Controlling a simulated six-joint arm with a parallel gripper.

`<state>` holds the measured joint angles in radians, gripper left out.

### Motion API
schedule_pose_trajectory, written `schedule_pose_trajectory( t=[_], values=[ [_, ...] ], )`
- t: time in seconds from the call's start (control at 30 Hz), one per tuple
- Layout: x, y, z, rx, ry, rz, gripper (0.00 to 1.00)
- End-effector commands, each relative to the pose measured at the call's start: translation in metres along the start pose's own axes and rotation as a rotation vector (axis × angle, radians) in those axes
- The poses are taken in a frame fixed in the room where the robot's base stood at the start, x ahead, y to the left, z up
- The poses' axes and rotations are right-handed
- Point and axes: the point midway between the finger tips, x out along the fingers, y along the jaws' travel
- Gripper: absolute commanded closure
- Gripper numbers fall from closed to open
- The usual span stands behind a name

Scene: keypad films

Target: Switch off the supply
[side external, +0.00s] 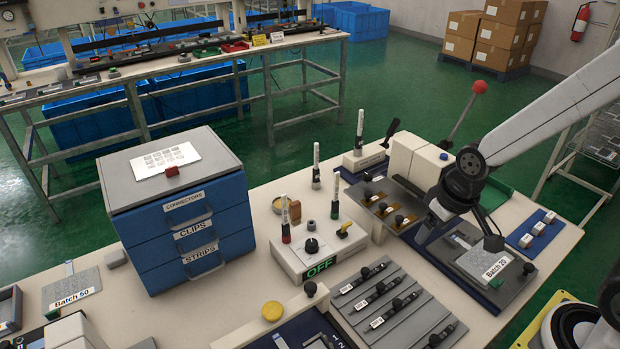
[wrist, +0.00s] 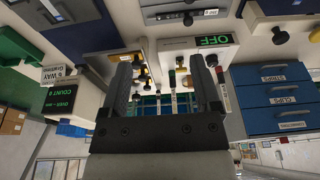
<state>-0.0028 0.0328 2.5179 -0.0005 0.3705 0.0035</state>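In the wrist view the OFF display (wrist: 206,41) appears upside down. My gripper (wrist: 162,88) is open, with its two dark fingers apart and nothing seen between them. It is above the bench, right of the supply in the side view, and not touching it.
A blue drawer cabinet (side external: 188,235) stands left of the supply. A grey tray of black-knobbed tools (side external: 400,305) lies in front of it. A Batch 20 fixture (side external: 490,265) and a red-ball lever (side external: 480,88) are to the right. Some bare bench shows between cabinet and supply.

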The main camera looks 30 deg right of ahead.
Motion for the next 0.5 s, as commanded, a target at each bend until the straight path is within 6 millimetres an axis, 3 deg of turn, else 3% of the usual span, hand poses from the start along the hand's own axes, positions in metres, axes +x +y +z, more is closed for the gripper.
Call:
schedule_pose_trajectory(
  t=[0.27,0.5],
  values=[
    [0.015,-0.006,-0.051,-0.001,-0.051,-0.003,0.21],
    [0.040,-0.015,-0.105,0.000,-0.112,-0.004,0.21]
  ],
)
